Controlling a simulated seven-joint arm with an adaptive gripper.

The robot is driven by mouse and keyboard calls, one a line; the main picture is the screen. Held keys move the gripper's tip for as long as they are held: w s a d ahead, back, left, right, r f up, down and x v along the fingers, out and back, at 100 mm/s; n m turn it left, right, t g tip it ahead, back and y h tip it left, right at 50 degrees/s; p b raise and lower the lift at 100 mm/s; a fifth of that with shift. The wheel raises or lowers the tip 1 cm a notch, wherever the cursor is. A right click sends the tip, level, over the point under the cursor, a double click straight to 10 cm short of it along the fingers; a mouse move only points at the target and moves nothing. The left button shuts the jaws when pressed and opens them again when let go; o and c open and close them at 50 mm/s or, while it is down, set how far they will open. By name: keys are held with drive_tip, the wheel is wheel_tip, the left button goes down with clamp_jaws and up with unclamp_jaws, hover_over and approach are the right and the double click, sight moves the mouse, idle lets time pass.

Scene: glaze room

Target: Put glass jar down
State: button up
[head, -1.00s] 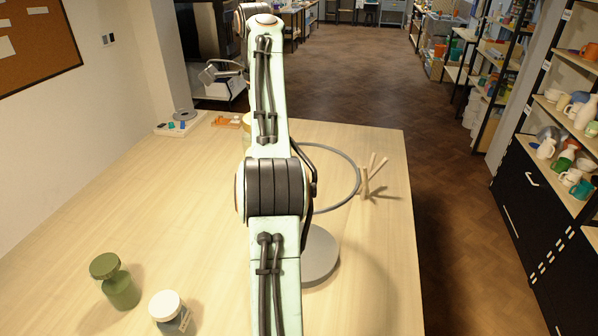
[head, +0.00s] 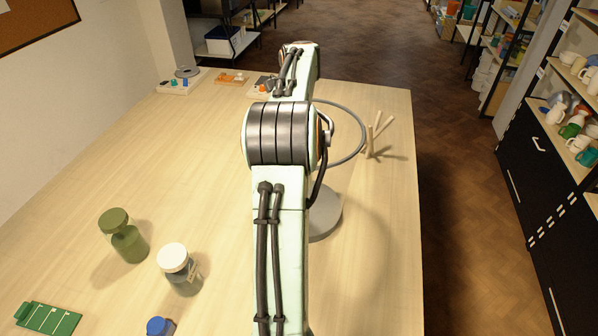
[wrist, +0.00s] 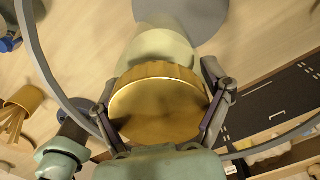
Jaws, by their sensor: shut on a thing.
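A jar with a broad gold lid (wrist: 160,108) is between the two fingers of my gripper (wrist: 160,114) in the wrist view. The fingers press on opposite sides of the lid, so my gripper is shut on it. The jar's pale body (wrist: 158,48) shows beyond the lid. I cannot tell whether its base touches the table (head: 225,150). In the head view my own arm hides the gripper and the held jar.
A grey ring (head: 352,120), a grey disc (head: 325,222) and wooden sticks (head: 372,137) are right of my arm. A green bottle (head: 127,240), a white-lidded jar (head: 178,265), a blue-capped item (head: 160,326) and a green tray (head: 48,318) are front left. The left middle is clear.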

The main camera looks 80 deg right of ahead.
wheel_tip(320, 180, down, 13)
idle(0.4)
drive_tip(key=shift+f, duration=0.2)
drive_tip(key=o, duration=1)
drive_tip(key=shift+c, duration=0.2)
wheel_tip(320, 180, up, 12)
drive_tip(key=shift+r, duration=0.1)
